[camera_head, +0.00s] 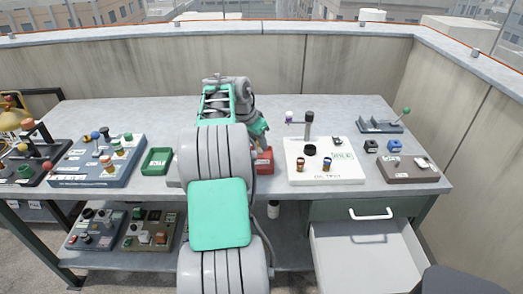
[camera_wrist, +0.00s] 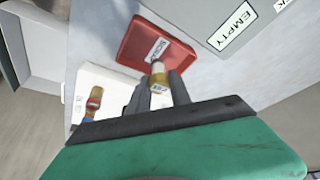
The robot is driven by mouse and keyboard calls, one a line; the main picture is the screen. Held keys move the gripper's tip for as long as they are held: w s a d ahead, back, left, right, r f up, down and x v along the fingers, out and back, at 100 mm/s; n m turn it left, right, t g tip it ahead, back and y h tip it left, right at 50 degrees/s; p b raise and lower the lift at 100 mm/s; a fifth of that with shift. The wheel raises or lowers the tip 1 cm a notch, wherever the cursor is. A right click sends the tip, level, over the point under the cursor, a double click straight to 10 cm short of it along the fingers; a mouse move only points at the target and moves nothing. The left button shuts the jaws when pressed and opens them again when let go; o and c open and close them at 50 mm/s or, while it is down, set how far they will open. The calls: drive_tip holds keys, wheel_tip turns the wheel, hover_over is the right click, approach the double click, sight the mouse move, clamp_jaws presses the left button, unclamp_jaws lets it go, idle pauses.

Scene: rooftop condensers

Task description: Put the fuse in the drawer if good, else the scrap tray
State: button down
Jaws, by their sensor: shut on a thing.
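My gripper (camera_wrist: 158,96) is shut on a fuse (camera_wrist: 158,76) with a brass-coloured end cap and a pale body bearing a small label I cannot read. In the wrist view the fuse end points toward the red scrap tray (camera_wrist: 134,46), overlapping its near edge; I cannot tell the height above it. In the head view the scrap tray (camera_head: 265,161) is partly hidden behind my arm, and the fuse is hidden. The drawer (camera_head: 365,255) at the lower right is pulled open, and its visible floor looks empty.
The white test board (camera_head: 322,178) right of the scrap tray bears two small upright pieces and a dark post. A green tray (camera_head: 157,161) lies left of my arm. A brown block (camera_head: 408,170) and a blue control box (camera_head: 97,161) stand farther out. The back of the table is mostly clear.

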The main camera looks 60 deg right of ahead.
sight(261, 151)
drive_tip(key=x, duration=0.3)
drive_tip(key=shift+f, duration=0.4)
drive_tip(key=shift+a+f, duration=0.1)
drive_tip(key=shift+f, duration=0.35)
drive_tip(key=c, duration=1.2)
unclamp_jaws()
drive_tip(key=shift+o, duration=0.2)
